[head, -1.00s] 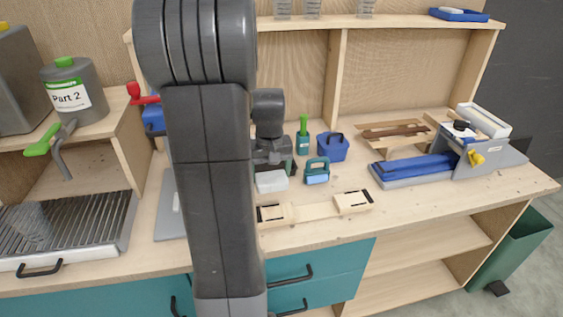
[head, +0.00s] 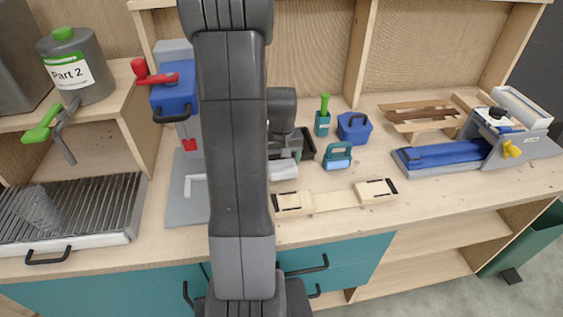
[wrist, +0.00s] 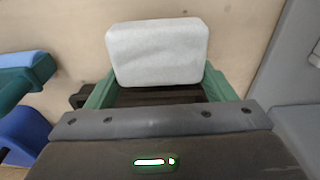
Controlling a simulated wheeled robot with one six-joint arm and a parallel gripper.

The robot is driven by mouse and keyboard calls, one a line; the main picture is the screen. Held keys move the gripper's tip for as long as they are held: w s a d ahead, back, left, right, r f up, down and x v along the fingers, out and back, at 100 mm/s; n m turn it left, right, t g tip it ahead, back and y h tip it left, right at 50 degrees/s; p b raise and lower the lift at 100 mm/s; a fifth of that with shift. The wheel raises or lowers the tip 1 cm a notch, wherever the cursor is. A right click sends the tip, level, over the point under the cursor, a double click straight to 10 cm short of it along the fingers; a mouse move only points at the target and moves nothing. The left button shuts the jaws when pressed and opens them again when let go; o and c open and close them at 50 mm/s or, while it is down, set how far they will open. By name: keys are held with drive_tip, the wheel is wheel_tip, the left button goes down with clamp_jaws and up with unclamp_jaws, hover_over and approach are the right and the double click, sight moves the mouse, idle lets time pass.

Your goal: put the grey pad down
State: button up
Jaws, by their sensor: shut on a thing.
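The pale grey pad (wrist: 157,52) is a rounded block at the top middle of the wrist view. My gripper (wrist: 157,88) is shut on it, with a green finger at each side of its lower part. In the head view the pad (head: 284,171) shows just right of my dark arm, low over the wooden worktop (head: 340,228). My gripper (head: 287,150) is partly hidden there behind my arm. I cannot tell whether the pad touches the worktop.
A wooden form with two end blocks (head: 335,201) lies in front of the pad. A teal-handled block (head: 338,156), a blue caddy (head: 354,127) and a green-handled tool (head: 323,118) stand to the right. A grey-based blue press (head: 175,97) stands left.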

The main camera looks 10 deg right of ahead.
drive_tip(key=shift+f, duration=0.65)
drive_tip(key=shift+f, duration=0.25)
drive_tip(key=o, duration=1.3)
drive_tip(key=shift+r, duration=0.1)
